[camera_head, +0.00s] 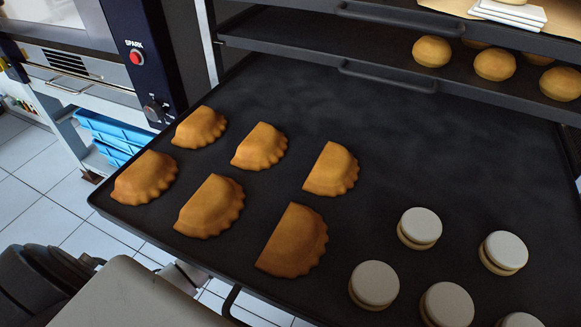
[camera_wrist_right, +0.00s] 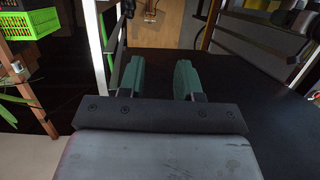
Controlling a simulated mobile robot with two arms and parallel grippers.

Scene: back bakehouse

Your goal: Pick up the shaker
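I cannot make out a shaker in either view. In the right wrist view my right gripper (camera_wrist_right: 159,74) shows its two green finger pads standing apart with nothing between them. It is open and points toward a dark surface and a brown patch beyond. My right gripper does not show in the head view. My left gripper is in neither view.
A wide black tray (camera_head: 330,110) holds several half-moon pasties (camera_head: 292,240) and several white-topped round cakes (camera_head: 419,228). A rack shelf with buns (camera_head: 494,65) stands behind. Blue crates (camera_head: 112,128) sit at left. The right wrist view shows a green crate (camera_wrist_right: 55,28).

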